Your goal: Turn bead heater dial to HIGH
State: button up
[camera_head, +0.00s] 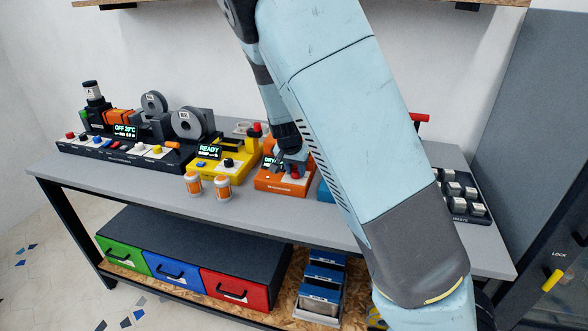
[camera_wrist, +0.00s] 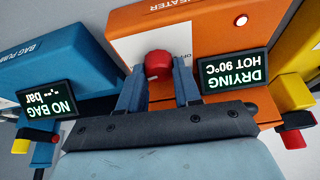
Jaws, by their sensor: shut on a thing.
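The bead heater is an orange box (camera_head: 270,185) on the table in the head view, partly hidden by my arm. It fills the upper middle of the wrist view (camera_wrist: 220,28), seen upside down. Its dial is a red knob (camera_wrist: 158,64) on a pale panel. Its display (camera_wrist: 236,74) reads "DRYING HOT 90°C". My gripper (camera_wrist: 157,76) has its two fingers on either side of the red knob and is shut on it. In the head view my gripper (camera_head: 291,168) is over the heater. Most of the panel's lettering is hidden.
A blue bag-pump unit (camera_wrist: 60,70) showing "NO BAG" stands beside the heater. A yellow unit (camera_head: 208,168) reading "READY" is on its other side. Two orange-and-white jars (camera_head: 223,188) stand at the table's front. Bare tabletop (camera_head: 150,181) lies along the front left.

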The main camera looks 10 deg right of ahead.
jog(key=shift+a, duration=0.15)
jog(key=o, duration=1)
jog(key=shift+v, duration=6.85)
